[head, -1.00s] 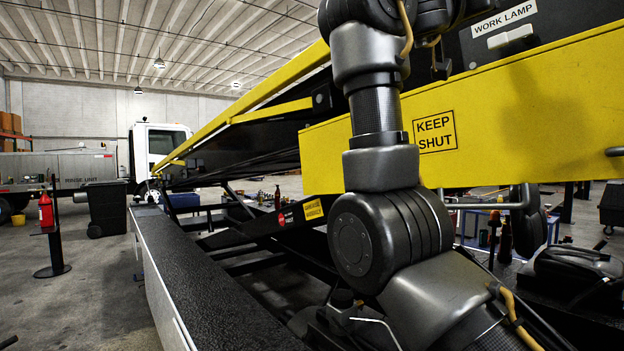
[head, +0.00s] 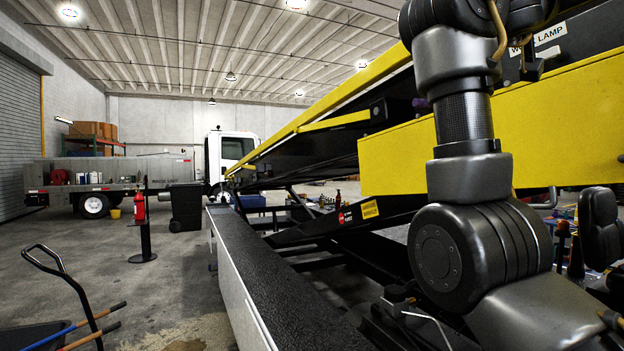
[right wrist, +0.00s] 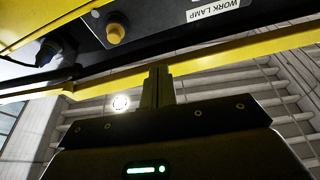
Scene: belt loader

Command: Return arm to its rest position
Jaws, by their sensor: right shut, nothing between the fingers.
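My right arm (head: 465,120) rises on the right side of the head view, bent upward in front of the yellow belt loader. Its gripper is out of the head view, above the top edge. In the right wrist view my right gripper (right wrist: 157,88) points up with its two fingers together and nothing between them. Beyond the fingers is the loader's yellow rail (right wrist: 240,67). A black panel with a WORK LAMP label (right wrist: 213,10) and a yellow knob (right wrist: 116,33) sits above. The fingers appear apart from the panel. My left gripper is not in view.
The loader's yellow boom (head: 330,90) slopes up to the right, close behind my arm. A black-topped side deck (head: 265,275) runs along its near side. A handcart (head: 70,295), a fire extinguisher (head: 139,207) and a black bin (head: 187,208) stand left. Open floor lies between them.

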